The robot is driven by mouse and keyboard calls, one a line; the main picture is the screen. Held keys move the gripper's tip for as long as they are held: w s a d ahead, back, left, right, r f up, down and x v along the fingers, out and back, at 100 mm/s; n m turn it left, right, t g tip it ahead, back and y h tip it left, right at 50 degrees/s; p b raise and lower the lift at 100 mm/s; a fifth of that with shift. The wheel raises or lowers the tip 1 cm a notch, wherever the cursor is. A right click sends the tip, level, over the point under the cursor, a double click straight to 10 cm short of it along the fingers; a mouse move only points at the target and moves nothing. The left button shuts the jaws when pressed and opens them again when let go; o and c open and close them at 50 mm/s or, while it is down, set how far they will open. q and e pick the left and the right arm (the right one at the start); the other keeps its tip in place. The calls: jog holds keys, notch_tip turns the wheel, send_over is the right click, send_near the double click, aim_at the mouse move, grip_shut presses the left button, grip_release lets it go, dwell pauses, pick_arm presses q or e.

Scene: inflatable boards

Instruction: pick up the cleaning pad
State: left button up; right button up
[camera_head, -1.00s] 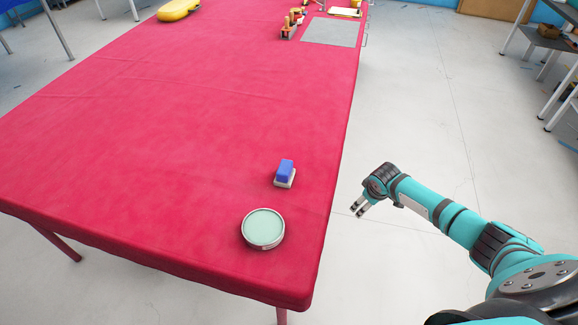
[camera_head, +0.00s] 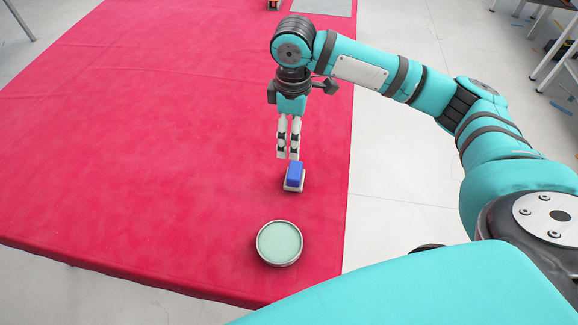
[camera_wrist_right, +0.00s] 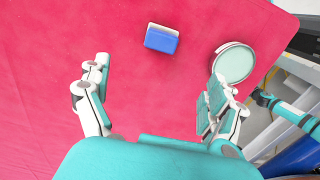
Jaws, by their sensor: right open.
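The cleaning pad (camera_head: 294,177), a small block with a blue top and a pale base, lies on the red table near its right edge. It also shows in the right wrist view (camera_wrist_right: 161,39), upper middle, ahead of the fingers and apart from them. My right gripper (camera_head: 288,157) is above the table, pointing down, its fingertips just behind the pad in the head view. In the right wrist view the gripper (camera_wrist_right: 155,88) is wide open with nothing between the fingers. My left gripper is not in view.
A round tin with a pale green top (camera_head: 279,243) stands close in front of the pad, also at the upper right of the wrist view (camera_wrist_right: 234,62). The red table (camera_head: 150,150) is clear to the left. A grey mat (camera_head: 325,6) lies at the far end.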

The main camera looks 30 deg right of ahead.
jog(key=p, duration=0.1)
send_over(295, 170)
jog(key=f, duration=0.7)
jog(key=shift+s+a+f, duration=0.1)
jog(key=shift+s+a, duration=0.1)
jog(key=shift+s, duration=0.05)
jog(key=f, duration=0.2)
jog(key=shift+w+f, duration=0.25)
jog(key=shift+f, duration=0.1)
jog(key=shift+s+d+f+p, duration=0.1)
jog(key=shift+f+p, duration=0.3)
jog(key=shift+f, duration=0.45)
notch_tip(295, 170, down, 4)
jog(key=shift+d+r+p, duration=0.1)
jog(key=shift+r+p, duration=0.1)
jog(key=shift+p, duration=0.2)
jog(key=shift+f, duration=0.3)
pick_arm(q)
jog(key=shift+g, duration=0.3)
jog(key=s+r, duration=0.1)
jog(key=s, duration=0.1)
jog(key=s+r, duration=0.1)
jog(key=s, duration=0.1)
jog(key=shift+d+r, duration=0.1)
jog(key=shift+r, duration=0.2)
pick_arm(e)
jog(key=c, duration=1.3)
jog(key=shift+r, duration=0.1)
